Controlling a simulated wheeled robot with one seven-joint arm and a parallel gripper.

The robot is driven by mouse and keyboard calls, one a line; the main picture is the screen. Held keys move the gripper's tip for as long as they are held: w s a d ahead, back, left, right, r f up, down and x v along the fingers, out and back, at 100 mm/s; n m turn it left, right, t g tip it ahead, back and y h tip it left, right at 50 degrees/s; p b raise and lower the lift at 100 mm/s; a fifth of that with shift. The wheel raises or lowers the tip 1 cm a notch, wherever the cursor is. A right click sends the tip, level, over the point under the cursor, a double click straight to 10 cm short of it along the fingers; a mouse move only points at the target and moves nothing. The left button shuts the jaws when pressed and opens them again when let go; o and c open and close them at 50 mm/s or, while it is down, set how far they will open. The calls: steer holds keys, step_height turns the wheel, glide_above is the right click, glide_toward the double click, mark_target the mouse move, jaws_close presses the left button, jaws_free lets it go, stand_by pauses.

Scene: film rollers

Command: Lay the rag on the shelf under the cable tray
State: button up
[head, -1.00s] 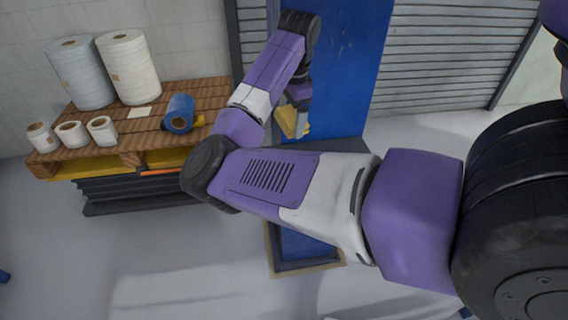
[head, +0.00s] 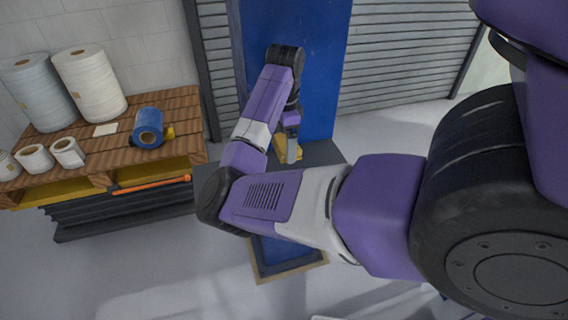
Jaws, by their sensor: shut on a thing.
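My gripper (head: 291,156) points down near the middle of the head view, in front of a tall blue panel. It is shut on the yellow rag (head: 280,149), which shows as a folded patch beside and behind the fingers. The rag is over or close to a dark grey flat surface (head: 326,153); I cannot tell whether it touches it. My forearm covers much of this surface. I cannot make out the cable tray, and cannot tell whether the grey surface is the shelf.
Below my arm is a blue-and-grey frame (head: 285,254). The floor at lower left is clear.

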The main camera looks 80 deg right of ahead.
mark_target(285, 142)
step_height(285, 142, down, 5)
steer(key=shift+b, duration=0.55)
steer(key=shift+f, duration=1.55)
steer(key=o, duration=1.2)
steer(key=shift+r, duration=0.1)
step_height(285, 142, up, 12)
steer(key=shift+f+p, duration=0.1)
steer(key=shift+p, duration=0.8)
